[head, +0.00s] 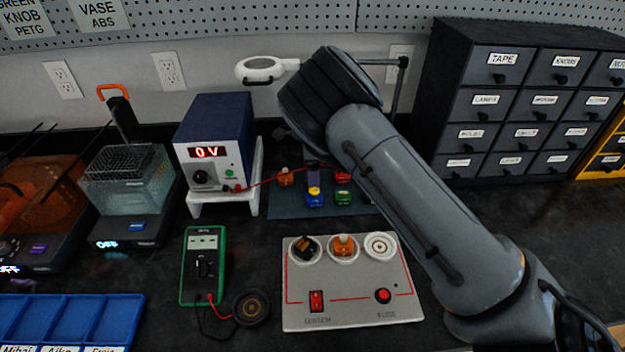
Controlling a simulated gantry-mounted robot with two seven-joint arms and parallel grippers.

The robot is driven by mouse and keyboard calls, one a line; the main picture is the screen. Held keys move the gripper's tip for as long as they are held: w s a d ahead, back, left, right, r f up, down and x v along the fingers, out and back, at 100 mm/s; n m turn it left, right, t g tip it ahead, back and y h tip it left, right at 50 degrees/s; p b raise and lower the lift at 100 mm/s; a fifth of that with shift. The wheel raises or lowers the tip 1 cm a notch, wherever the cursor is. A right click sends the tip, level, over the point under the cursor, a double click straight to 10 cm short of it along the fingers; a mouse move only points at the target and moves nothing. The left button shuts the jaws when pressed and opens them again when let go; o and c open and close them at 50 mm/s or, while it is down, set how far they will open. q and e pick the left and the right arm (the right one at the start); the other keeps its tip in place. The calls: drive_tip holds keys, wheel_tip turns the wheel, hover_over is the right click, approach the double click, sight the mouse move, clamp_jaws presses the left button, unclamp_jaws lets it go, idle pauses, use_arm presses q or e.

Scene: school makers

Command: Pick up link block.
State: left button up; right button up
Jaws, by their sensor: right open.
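Several small coloured blocks stand on a dark blue mat (285,206) behind the grey panel: an orange one (286,178), a blue and yellow one (314,198), a red one (343,176) and a green one (343,196). I cannot tell which is the link block. My right gripper (302,158) is open above the back of the mat, close to the blocks. It is partly hidden by my own wrist, and I see nothing held in it. My left gripper is not in view.
A grey panel (352,285) has three round sockets, a black and orange part (305,247), and an orange part (344,245). A power supply (213,142) on a white stand, a green multimeter (203,265) and a dark drawer cabinet (530,95) surround the work area. A red lead crosses toward the mat.

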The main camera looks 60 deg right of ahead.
drive_tip(key=shift+c, duration=0.3)
drive_tip(key=c, duration=1.1)
drive_tip(key=shift+r, duration=0.15)
